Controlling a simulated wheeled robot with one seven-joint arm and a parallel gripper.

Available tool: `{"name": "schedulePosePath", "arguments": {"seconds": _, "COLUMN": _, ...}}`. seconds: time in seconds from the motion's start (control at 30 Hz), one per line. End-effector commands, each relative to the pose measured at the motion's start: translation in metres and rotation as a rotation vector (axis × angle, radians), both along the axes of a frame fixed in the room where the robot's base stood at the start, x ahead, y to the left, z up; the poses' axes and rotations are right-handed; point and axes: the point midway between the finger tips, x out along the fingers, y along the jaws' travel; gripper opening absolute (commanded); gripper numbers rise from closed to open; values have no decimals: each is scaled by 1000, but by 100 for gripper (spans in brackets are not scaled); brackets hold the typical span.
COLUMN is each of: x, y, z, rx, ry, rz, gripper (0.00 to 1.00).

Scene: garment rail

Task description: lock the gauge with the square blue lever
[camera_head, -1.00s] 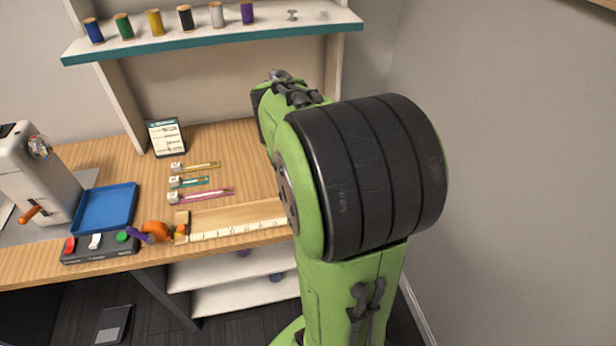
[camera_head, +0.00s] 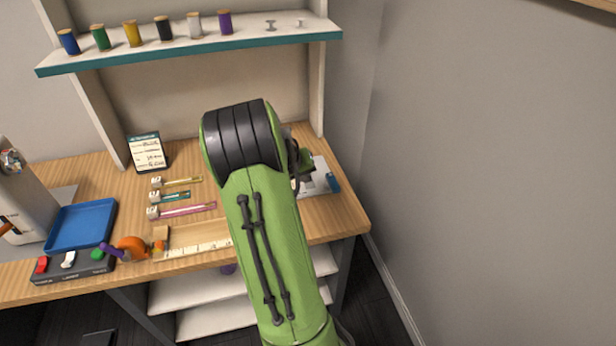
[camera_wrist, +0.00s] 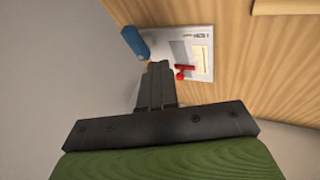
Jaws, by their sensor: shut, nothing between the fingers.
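The gauge (camera_wrist: 203,38) is a pale plate with a grey panel and a cream label, lying on the table at its right end. It also shows in the head view (camera_head: 320,178), partly hidden by my arm. A blue block-like part (camera_wrist: 135,42), which looks like the square blue lever, stands at the gauge's left edge in the wrist view; it also shows in the head view (camera_head: 333,182). A red lever (camera_wrist: 184,72) sits on the plate. My gripper (camera_wrist: 158,66) is shut and empty, its tips between the blue part and red lever in the picture; contact cannot be told.
A ruler board (camera_head: 200,249), several small coloured slide tools (camera_head: 185,209), a blue tray (camera_head: 80,225) and a button box (camera_head: 72,266) lie to the left. A shelf with spools (camera_head: 190,44) hangs above. A grey wall (camera_head: 480,180) stands close on the right.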

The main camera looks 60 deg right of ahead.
Motion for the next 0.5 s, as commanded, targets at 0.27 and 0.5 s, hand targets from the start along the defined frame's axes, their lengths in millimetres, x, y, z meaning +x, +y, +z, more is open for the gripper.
{"name": "schedulePosePath", "arguments": {"seconds": 0.27, "x": -4, "y": -35, "z": -56, "rx": 2, "ry": 1, "rz": -2, "gripper": 0}}
{"name": "schedulePosePath", "arguments": {"seconds": 0.5, "x": -28, "y": -60, "z": -62, "rx": 0, "ry": -1, "rz": -2, "gripper": 0}}
